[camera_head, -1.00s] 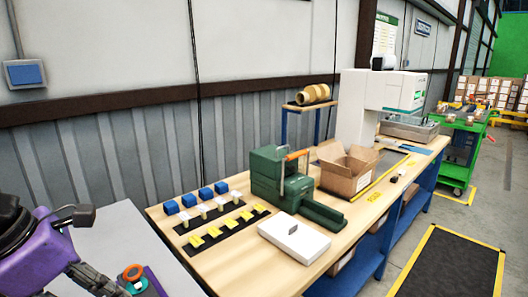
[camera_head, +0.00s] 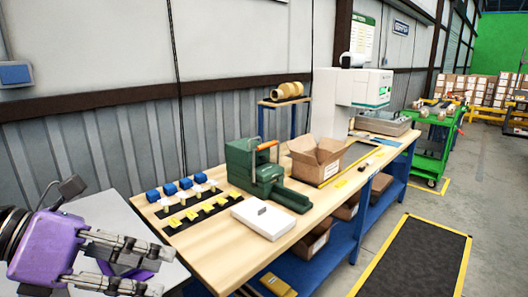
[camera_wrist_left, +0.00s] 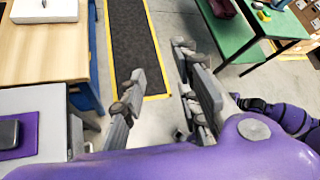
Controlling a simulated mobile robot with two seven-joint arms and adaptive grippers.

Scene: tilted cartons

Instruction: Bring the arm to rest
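My left gripper (camera_head: 158,270) is at the lower left of the head view, purple with grey jointed fingers. Its fingers stand apart with nothing between them, in front of the grey table. In the left wrist view the open fingers (camera_wrist_left: 158,62) point over the grey floor, with a gap between them. My right gripper does not show clearly in either view.
The grey table (camera_head: 92,208) is beside and behind the gripper; a purple mat (camera_wrist_left: 38,122) lies on it. The wooden workbench (camera_head: 215,258) holds a white box (camera_head: 263,217), a green machine (camera_head: 243,163) and an open carton (camera_head: 317,165). A black floor mat (camera_head: 418,262) lies clear.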

